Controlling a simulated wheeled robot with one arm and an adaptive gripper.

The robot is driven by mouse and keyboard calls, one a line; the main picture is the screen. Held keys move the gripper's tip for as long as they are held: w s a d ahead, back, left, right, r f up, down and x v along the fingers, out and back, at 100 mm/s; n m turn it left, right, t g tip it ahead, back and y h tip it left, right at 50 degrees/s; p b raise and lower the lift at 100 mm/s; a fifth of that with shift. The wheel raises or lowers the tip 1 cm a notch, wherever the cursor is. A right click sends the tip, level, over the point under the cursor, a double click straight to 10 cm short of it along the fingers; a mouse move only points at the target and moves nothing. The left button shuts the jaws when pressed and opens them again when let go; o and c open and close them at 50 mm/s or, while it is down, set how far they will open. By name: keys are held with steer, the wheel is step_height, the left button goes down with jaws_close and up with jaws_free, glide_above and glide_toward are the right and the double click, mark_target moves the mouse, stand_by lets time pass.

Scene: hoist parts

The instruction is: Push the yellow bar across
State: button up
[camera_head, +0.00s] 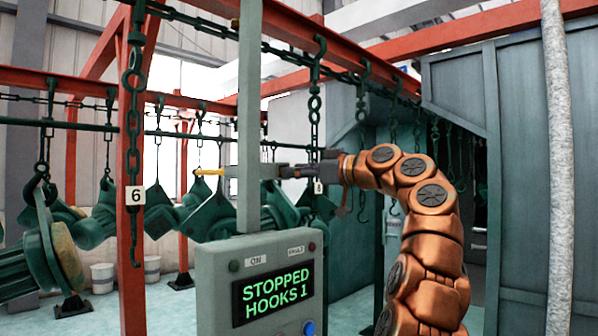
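A short yellow bar (209,172) shows just left of the grey upright post, level with my gripper. Its right end meets or passes behind the post, and I cannot tell which. My copper-coloured arm curves up from the lower right and points left. My dark gripper (287,172) is at its end, right of the post and apart from the visible yellow part. A small grey piece shows between the gripper and the post; I cannot tell whether they touch. The finger gap is too small and dark to read.
A grey control box (262,287) reads "STOPPED HOOKS 1" below the post (250,110). Chains and hooks hang from the red overhead rail, one tagged 6 (135,195). Green cast parts (40,255) hang at left. A pale wrapped pole (557,150) stands at right.

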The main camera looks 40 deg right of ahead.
steer(key=shift+o, duration=0.9)
steer(key=shift+s, duration=0.15)
steer(key=v, duration=1.2)
